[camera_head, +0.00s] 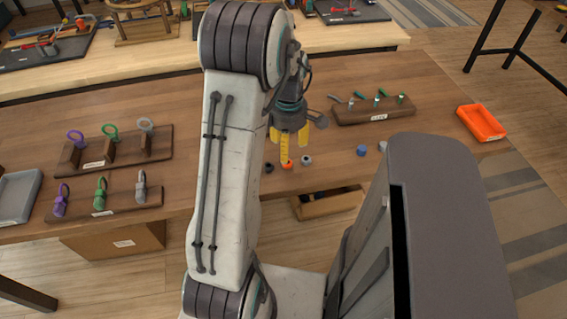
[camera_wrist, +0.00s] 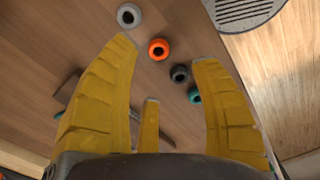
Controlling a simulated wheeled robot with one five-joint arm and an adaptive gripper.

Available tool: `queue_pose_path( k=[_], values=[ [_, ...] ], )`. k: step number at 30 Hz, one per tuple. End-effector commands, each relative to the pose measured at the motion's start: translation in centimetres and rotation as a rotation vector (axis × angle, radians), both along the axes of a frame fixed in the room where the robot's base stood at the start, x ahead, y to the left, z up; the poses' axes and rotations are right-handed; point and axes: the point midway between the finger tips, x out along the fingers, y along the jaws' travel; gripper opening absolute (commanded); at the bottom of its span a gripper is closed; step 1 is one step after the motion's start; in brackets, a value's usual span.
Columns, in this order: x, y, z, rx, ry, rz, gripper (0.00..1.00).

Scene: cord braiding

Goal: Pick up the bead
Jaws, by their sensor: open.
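Several ring-shaped beads lie on the wooden table. An orange bead (camera_head: 287,165) is just below the fingertips of my gripper (camera_head: 287,150); in the wrist view the orange bead (camera_wrist: 159,49) appears between the tips of the two longer yellow fingers (camera_wrist: 164,52). A grey bead (camera_head: 306,160) lies to its right, and a dark bead (camera_head: 268,167) to its left. The wrist view also shows the grey bead (camera_wrist: 129,15), the dark bead (camera_wrist: 180,73) and a teal bead (camera_wrist: 195,95). My gripper is open and empty, pointing down. I cannot tell its exact height above the orange bead.
A blue bead (camera_head: 361,150) and a pale bead (camera_head: 383,147) lie farther right. A wooden rack (camera_head: 375,112) stands behind, an orange tray (camera_head: 481,123) at right. Racks with coloured loops (camera_head: 110,153) and a grey tray (camera_head: 17,195) are left. An open box (camera_head: 328,207) is below the front edge.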

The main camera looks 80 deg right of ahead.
Motion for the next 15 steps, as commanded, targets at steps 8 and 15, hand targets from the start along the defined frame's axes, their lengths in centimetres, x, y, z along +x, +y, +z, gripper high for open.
queue_pose_path(
  k=[8, 15],
  values=[
    [0.0, -0.1, 0.0, -0.006, -0.001, 0.276, 0.58],
    [0.0, -0.1, -1.0, -0.003, -0.001, 0.349, 0.58]
  ],
)
